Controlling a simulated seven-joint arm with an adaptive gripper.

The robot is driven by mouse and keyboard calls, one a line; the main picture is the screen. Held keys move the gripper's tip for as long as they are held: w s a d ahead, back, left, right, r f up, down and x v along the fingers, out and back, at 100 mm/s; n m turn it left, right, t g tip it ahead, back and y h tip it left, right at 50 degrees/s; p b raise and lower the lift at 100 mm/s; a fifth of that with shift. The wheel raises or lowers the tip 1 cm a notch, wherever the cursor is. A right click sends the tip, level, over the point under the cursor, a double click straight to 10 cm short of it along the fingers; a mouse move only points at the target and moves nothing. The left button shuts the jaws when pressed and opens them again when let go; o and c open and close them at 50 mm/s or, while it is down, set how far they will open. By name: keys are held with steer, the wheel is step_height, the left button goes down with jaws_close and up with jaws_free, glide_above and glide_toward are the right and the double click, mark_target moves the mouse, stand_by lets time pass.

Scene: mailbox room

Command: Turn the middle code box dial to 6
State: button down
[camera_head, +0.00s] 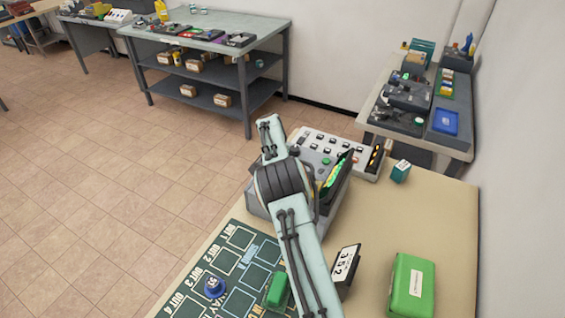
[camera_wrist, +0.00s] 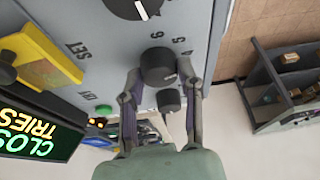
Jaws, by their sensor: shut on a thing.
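The code box is a grey box (camera_head: 262,202) at the back of the bench, largely hidden behind my arm in the head view. In the wrist view its grey face (camera_wrist: 100,60) fills the upper left. My gripper (camera_wrist: 160,75) is shut on a black dial (camera_wrist: 158,62), with one finger on each side. The dial's pointer cannot be made out. A second black dial (camera_wrist: 168,98) lies beyond it, and a larger dial (camera_wrist: 137,7) with a white pointer is at the top edge.
A yellow part (camera_wrist: 45,58) and a lit green display (camera_wrist: 28,138) are left of the dials. A white button panel (camera_head: 345,152) adjoins the code box.

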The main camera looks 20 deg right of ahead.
steer(key=n+y, duration=0.1)
steer(key=n, duration=0.2)
steer(key=n+t+y, duration=0.1)
steer(key=n, duration=0.2)
steer(key=shift+d, duration=0.15)
steer(key=n+y, duration=0.2)
steer(key=n, duration=0.3)
steer(key=shift+n, duration=0.4)
steer(key=shift+y, duration=0.3)
steer(key=c, duration=0.7)
jaws_free()
steer(key=v, duration=1.2)
